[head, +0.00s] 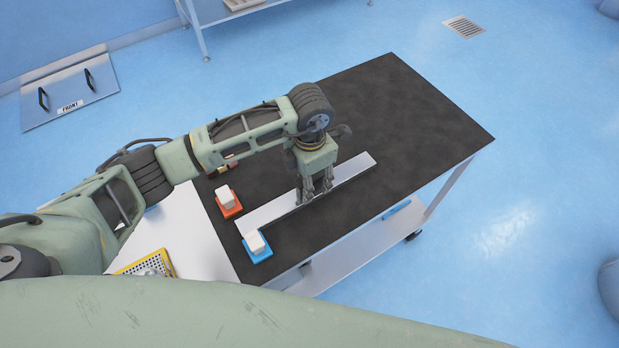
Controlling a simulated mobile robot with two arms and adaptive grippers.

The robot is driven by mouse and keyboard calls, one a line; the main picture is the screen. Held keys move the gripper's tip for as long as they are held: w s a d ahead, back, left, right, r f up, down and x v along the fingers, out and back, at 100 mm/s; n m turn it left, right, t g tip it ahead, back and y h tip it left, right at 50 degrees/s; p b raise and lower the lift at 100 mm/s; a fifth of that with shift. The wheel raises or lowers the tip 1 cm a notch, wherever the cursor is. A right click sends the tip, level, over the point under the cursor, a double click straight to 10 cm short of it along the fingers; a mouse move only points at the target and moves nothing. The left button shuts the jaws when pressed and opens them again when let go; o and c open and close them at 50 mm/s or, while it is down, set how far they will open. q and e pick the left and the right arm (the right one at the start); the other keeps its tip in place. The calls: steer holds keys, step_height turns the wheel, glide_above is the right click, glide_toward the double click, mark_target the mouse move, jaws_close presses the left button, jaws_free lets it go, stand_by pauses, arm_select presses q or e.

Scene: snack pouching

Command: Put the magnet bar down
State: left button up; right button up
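The magnet bar (350,171) is a long, pale, flat bar. It lies level, slanting from near the blue-based block up to the right, over the dark table top (410,110). My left gripper (315,196) points down at the bar's middle, with its fingers at the bar, and appears shut on it. The fingers hide part of the bar. I cannot tell whether the bar touches the table top or hangs just above it. My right gripper is not in view.
A white block on an orange base (229,208) and one on a blue base (260,253) stand near the table's left end. A yellow-edged perforated tray (163,261) lies on a white surface at lower left. The table's right half is clear.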

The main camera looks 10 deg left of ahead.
arm_select(q)
steer(key=shift+r, duration=0.1)
steer(key=shift+r, duration=0.2)
step_height(320, 180, up, 10)
steer(key=b, duration=0.3)
steer(key=shift+r+b, duration=0.25)
steer(key=shift+b, duration=0.05)
steer(key=shift+r, duration=0.65)
steer(key=shift+f, duration=0.1)
